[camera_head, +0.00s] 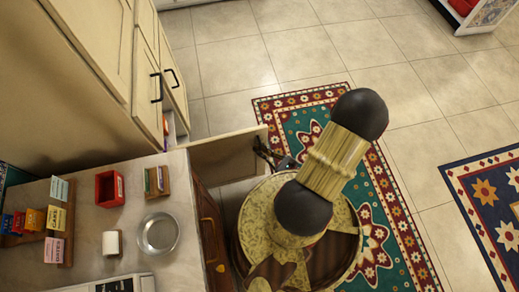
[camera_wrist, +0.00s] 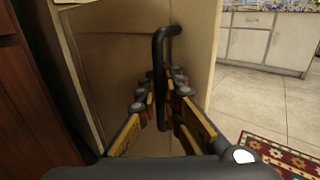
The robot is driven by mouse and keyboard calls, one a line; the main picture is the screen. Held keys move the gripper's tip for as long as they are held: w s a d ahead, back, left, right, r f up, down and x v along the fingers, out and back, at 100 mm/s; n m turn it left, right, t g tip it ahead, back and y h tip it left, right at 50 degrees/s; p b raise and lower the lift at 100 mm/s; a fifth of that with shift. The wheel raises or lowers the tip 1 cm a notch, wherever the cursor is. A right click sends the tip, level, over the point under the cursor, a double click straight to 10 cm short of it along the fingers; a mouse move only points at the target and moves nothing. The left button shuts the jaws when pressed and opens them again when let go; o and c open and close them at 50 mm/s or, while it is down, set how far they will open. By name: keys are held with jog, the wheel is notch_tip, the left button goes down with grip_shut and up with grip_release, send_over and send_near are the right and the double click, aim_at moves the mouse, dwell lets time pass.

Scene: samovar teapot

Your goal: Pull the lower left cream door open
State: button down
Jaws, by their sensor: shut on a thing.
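The lower left cream door (camera_head: 222,157) stands swung out from the cabinet, beyond the counter's end in the head view. In the wrist view its panel (camera_wrist: 120,60) fills the middle, with a black bar handle (camera_wrist: 158,60) upright on it. My gripper (camera_wrist: 160,98) has its two fingers on either side of the handle's bar and is shut on it. In the head view my gripper (camera_head: 266,153) is at the door's free edge, partly hidden by my arm.
Upper cream doors (camera_head: 146,60) with black handles are at upper left. The counter (camera_head: 110,225) holds a red box (camera_head: 109,188), a metal bowl (camera_head: 158,234) and small packets. Brown wooden drawers (camera_head: 213,240) face my base. Open tiled floor and a patterned rug (camera_head: 385,215) lie right.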

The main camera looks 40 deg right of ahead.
jog(key=shift+d, duration=0.2)
jog(key=c, duration=2)
grip_release()
jog(key=shift+a, duration=0.1)
jog(key=shift+s, duration=0.15)
jog(key=s+d, duration=0.1)
jog(key=s, duration=0.6)
jog(key=shift+d, duration=0.1)
